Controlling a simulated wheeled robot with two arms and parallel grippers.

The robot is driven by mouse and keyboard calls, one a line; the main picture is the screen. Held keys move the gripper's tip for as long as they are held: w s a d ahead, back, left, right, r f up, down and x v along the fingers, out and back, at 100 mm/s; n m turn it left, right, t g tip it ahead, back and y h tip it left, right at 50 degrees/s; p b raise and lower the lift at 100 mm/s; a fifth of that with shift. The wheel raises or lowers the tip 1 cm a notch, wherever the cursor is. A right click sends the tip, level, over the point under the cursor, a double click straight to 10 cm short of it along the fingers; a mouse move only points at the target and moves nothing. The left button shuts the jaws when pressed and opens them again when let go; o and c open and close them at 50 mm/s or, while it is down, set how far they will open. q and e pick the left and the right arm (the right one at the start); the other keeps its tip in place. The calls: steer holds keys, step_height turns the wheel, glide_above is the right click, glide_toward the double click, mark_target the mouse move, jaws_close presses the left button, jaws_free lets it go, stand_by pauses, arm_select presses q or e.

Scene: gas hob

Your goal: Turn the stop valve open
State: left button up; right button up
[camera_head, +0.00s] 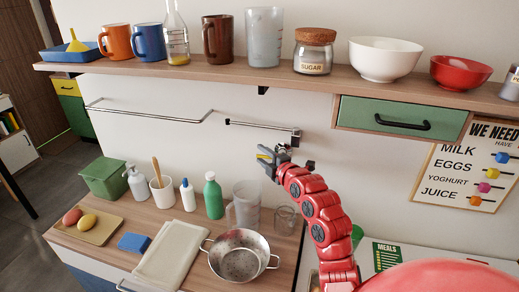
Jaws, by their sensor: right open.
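My red right arm reaches up from the lower right to the wall. Its dark gripper (268,160) is open, under the thin pipe or rail (262,126) on the wall. The rest of the valve is not clear, and the gripper and arm cover part of that wall. My left gripper is not in view.
A shelf (200,71) with mugs, jars and bowls runs above, with a green drawer (400,119) at its right. Below, the counter (112,238) holds a metal colander (239,258), green bottle (213,196), clear jug (246,204) and glass (285,220) near my arm.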

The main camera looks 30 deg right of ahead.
steer(key=shift+w+d+f, duration=0.1)
steer(key=shift+w+f, duration=0.05)
steer(key=shift+w, duration=0.95)
jaws_close()
stand_by(0.7)
